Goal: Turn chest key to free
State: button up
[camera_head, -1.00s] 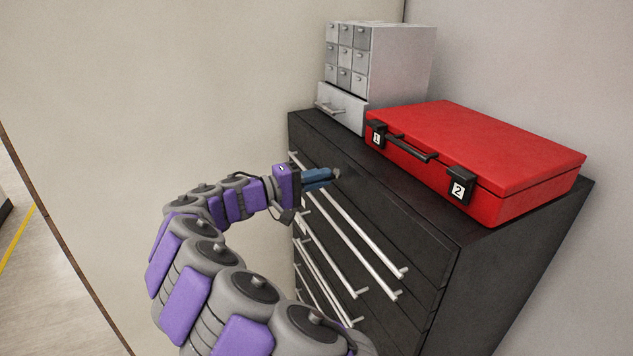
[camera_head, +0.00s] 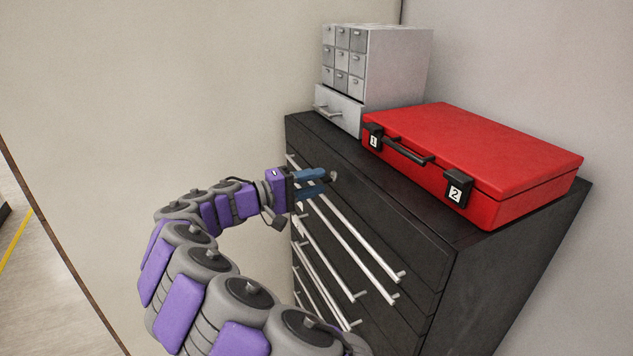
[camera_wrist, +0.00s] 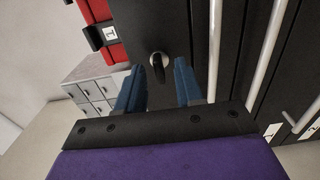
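The chest is a black cabinet (camera_head: 400,210) with several drawers and long silver handles. Its key (camera_wrist: 158,66) shows in the wrist view as a dark piece in a round silver lock on the front, just beyond my fingertips. In the head view the lock (camera_head: 333,176) is a small pale spot at the upper left of the front. My gripper (camera_head: 325,181) has blue fingers pointing at the lock. In the wrist view my gripper (camera_wrist: 160,72) is open, with a clear gap between the fingers and nothing held. The key lies in line with that gap, nearer the left finger.
A red case (camera_head: 480,150) with latches labelled 1 and 2 lies on the cabinet top. A grey small-drawer unit (camera_head: 395,75) stands behind it at the left. Drawer handles (camera_head: 360,240) stick out just below and right of my gripper. A plain wall (camera_head: 150,80) is at the left.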

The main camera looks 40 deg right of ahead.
jog(key=p+v, duration=0.2)
jog(key=v, duration=1.4)
jog(key=shift+p, duration=0.3)
jog(key=shift+f, duration=0.15)
